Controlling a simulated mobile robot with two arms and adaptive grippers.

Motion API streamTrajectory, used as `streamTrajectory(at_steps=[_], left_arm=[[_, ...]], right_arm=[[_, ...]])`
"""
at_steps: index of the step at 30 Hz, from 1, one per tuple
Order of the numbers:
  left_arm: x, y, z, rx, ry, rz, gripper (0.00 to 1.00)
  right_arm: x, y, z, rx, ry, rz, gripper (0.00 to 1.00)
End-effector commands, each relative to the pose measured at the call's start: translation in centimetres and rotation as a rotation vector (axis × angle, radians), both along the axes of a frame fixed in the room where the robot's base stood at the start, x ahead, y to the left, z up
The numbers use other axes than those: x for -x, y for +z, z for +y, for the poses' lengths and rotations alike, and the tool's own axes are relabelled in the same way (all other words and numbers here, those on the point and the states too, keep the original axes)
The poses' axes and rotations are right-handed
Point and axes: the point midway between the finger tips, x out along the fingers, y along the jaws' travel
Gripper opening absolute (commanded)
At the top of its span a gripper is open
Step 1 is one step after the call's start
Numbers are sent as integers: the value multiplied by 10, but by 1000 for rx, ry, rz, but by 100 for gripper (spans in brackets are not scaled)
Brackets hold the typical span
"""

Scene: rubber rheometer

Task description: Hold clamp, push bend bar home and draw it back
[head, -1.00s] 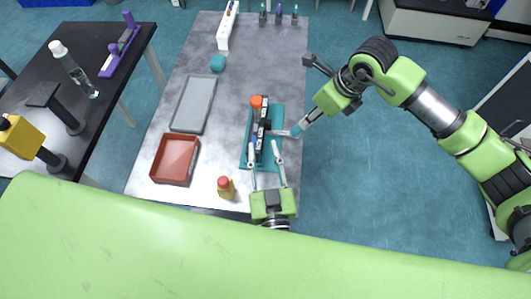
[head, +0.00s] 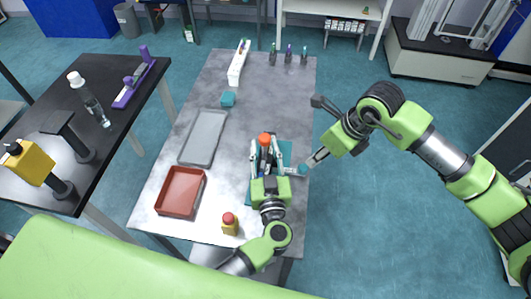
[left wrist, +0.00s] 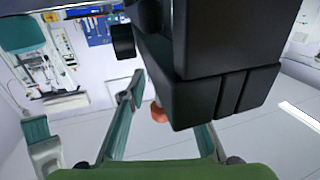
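The black clamp fixture (head: 266,160) with an orange-red knob (head: 265,139) stands on a teal mat (head: 286,152) near the table's right edge. My left gripper (head: 267,150) is open, its two fingers apart on either side of the fixture. In the left wrist view a large black block (left wrist: 205,80) fills the middle and partly hides one finger; contact cannot be told. The bend bar, a pale rod with a teal end (head: 302,169), sticks out to the right of the fixture. My right gripper (head: 308,164) has its slim fingertips together at that teal end.
A red tray (head: 181,191) and a grey tray (head: 203,137) lie left of the fixture. The table's middle is clear.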

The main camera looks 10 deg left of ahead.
Motion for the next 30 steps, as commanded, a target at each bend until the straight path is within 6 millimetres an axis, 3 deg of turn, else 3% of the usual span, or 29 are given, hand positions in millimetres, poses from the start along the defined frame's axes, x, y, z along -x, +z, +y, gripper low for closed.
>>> streamTrajectory(at_steps=[5, 8, 12, 15, 16, 23, 30], left_arm=[[0, 0, 0, 0, 0, 0, 27], [0, 0, 0, 0, 0, 0, 1], [0, 0, 0, 0, 0, 0, 0], [0, 0, 0, 0, 0, 0, 0], [0, 0, 0, 0, 0, 0, 0], [0, 0, 0, 0, 0, 0, 0], [0, 0, 0, 0, 1, 0, 0]], right_arm=[[0, 0, 0, 0, 0, 0, 28], [0, 0, 0, 0, 0, 0, 28], [0, 0, 0, 0, 0, 0, 28], [0, 0, 0, 0, 0, 0, 2], [0, 0, 0, 0, 0, 0, 0], [4, -8, -10, -38, 42, 26, 0], [12, -24, -48, -203, 201, 42, 0]])
